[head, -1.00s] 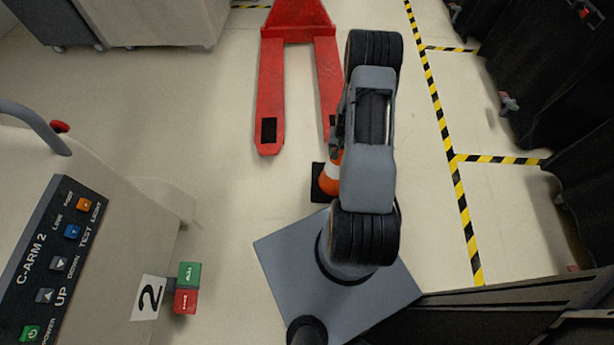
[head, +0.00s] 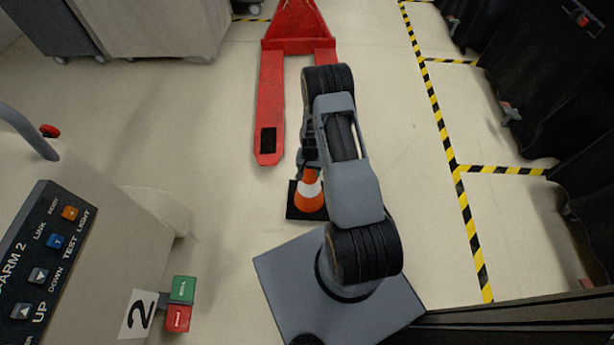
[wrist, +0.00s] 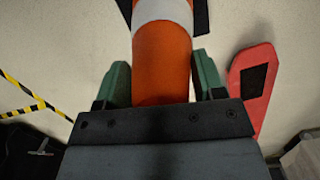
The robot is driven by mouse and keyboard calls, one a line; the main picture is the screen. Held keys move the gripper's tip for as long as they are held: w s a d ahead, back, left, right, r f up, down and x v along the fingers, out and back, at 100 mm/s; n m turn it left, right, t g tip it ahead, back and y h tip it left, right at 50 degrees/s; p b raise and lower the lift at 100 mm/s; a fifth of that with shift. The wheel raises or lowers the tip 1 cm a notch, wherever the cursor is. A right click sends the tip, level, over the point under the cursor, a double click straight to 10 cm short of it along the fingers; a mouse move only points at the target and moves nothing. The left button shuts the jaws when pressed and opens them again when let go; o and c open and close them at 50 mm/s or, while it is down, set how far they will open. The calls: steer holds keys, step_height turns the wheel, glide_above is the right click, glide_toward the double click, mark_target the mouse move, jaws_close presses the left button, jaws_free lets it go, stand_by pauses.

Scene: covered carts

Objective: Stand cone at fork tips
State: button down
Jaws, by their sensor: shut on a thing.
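An orange cone with a white band and a black square base (head: 309,195) is upright in front of the red pallet jack's fork tips in the head view. In the wrist view the cone (wrist: 162,60) lies between the two green finger pads of my gripper (wrist: 160,85), which is shut on it. My arm partly hides the cone's top and the gripper in the head view. The left fork (head: 268,110) ends a little beyond the cone and to its left; the right fork is mostly hidden behind my arm. I cannot tell whether the base touches the floor.
A C-arm console (head: 75,250) with buttons stands at the left, with a green and red block (head: 181,290) beside it. Yellow-black floor tape (head: 450,150) runs along the right, before dark covered carts (head: 540,70). Pale floor between console and forks is clear.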

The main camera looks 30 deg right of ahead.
mark_target(309, 185)
steer(key=shift+w+a+f, duration=0.15)
steer(key=shift+f, duration=0.15)
steer(key=shift+w+a+f+b, duration=0.15)
steer(key=shift+f+b, duration=0.7)
steer(key=shift+f, duration=0.9)
steer(key=shift+c, duration=1)
jaws_free()
